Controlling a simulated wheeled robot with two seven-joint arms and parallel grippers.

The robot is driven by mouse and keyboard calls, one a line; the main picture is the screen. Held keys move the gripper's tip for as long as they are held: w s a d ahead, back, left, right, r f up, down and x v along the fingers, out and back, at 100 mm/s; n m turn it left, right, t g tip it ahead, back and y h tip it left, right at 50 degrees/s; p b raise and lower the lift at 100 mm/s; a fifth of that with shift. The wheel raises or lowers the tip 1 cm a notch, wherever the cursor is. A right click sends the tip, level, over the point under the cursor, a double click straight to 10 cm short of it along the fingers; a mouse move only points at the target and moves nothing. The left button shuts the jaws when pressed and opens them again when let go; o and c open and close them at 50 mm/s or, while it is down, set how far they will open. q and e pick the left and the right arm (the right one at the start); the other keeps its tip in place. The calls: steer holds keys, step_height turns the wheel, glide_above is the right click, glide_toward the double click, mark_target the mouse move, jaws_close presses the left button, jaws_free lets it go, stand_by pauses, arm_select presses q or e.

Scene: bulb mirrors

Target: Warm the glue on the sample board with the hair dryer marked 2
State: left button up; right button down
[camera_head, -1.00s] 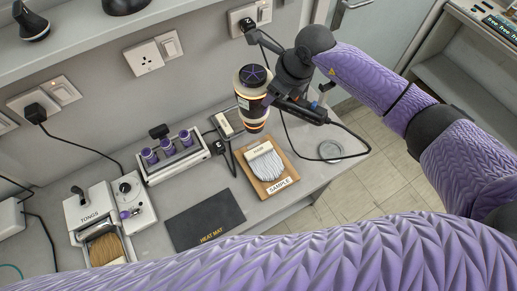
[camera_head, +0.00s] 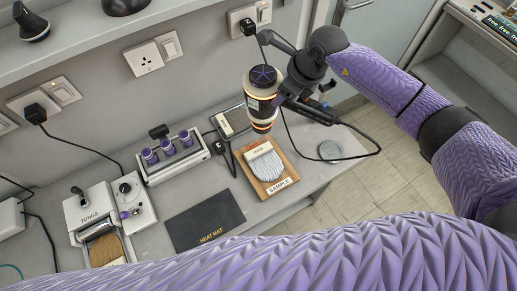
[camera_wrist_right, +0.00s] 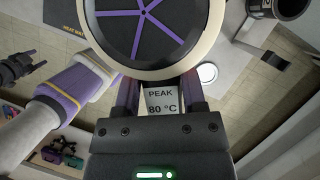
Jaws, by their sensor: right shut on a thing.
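The hair dryer (camera_head: 263,98) is a dark upright cylinder with cream and glowing orange bands and a purple star on its top; I cannot read a 2 on it. My right gripper (camera_head: 283,97) is shut on its side. It holds the dryer above the bench, near the back edge of the sample board (camera_head: 281,185). The board is wooden, with pale ridged glue (camera_head: 267,167) and a small label. In the right wrist view the dryer top (camera_wrist_right: 145,28) fills the upper middle, above a "PEAK 80 °C" plate. A dark gripper (camera_wrist_right: 34,67), apparently my left, shows small there.
A black heat mat (camera_head: 205,220) lies left of the board. Behind it is a rack (camera_head: 176,170) with several purple-capped pieces. The tongs station (camera_head: 90,210) is at far left.

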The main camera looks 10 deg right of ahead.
steer(key=shift+w+a, duration=0.15)
steer(key=shift+a, duration=0.4)
steer(key=shift+s+d, duration=0.25)
steer(key=shift+d, duration=1.05)
steer(key=shift+a, duration=0.2)
steer(key=shift+w+a+b, duration=0.2)
steer(key=shift+a+b, duration=0.1)
steer(key=shift+a, duration=0.8)
steer(key=shift+d, duration=0.2)
